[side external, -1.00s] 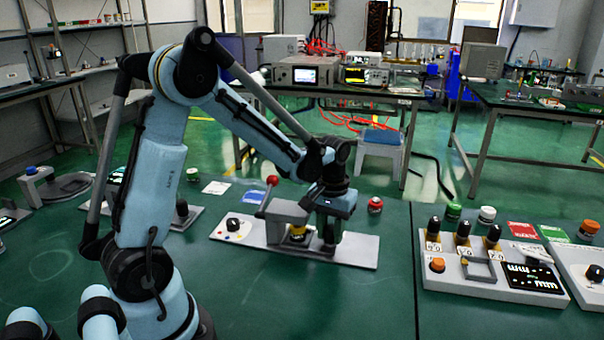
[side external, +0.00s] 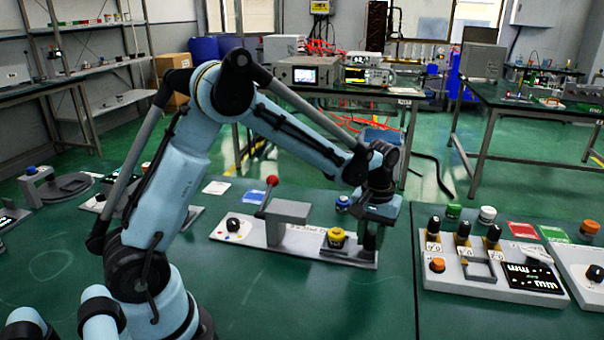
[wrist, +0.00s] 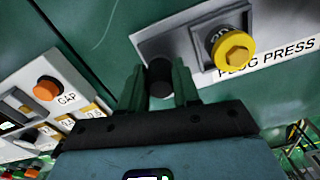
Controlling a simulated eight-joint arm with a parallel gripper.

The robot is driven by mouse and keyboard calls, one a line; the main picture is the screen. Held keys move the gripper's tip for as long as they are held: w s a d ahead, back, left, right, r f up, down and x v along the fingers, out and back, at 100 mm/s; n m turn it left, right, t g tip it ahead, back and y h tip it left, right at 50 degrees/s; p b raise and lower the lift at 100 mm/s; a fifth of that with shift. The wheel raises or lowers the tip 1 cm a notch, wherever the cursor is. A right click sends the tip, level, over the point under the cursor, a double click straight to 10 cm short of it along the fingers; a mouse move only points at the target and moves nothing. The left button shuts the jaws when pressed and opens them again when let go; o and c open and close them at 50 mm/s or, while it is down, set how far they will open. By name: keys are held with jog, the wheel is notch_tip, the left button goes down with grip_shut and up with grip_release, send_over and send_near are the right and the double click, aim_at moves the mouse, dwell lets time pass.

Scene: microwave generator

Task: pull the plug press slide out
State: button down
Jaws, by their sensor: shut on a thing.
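The plug press (side external: 287,212) is a grey block with a red-ball lever on a long pale base. Its slide (side external: 345,253) carries a yellow hexagonal plug (side external: 336,237) and stands out to the right, clear of the block. The wrist view shows the yellow plug (wrist: 235,48) beside the "PLUG PRESS" label. My gripper (side external: 371,240) is at the right end of the base. In the wrist view my gripper (wrist: 160,82) is shut on a dark round handle (wrist: 160,76) at the slide's end. The lower part of the handle is hidden.
A panel with an orange knob (side external: 437,265) and several dark-topped plugs stands to the right, across a table seam. A blue button (side external: 342,202) stands behind the press. A black knob (side external: 233,224) is on the base's left end. The green table in front is clear.

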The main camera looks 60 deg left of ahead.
jog(key=shift+w+d, duration=0.2)
jog(key=shift+d, duration=0.1)
jog(key=c, duration=1.2)
grip_release()
jog(key=o, duration=0.4)
jog(key=shift+a, duration=0.1)
notch_tip(320, 180, up, 12)
jog(key=shift+s, duration=0.15)
jog(key=s+d+f+m+t, duration=0.1)
jog(key=s+m+t, duration=0.5)
jog(key=s, duration=0.9)
jog(key=shift+s+d+m+t, duration=0.15)
jog(key=shift+d+m+t, duration=0.25)
jog(key=shift+t, duration=0.3)
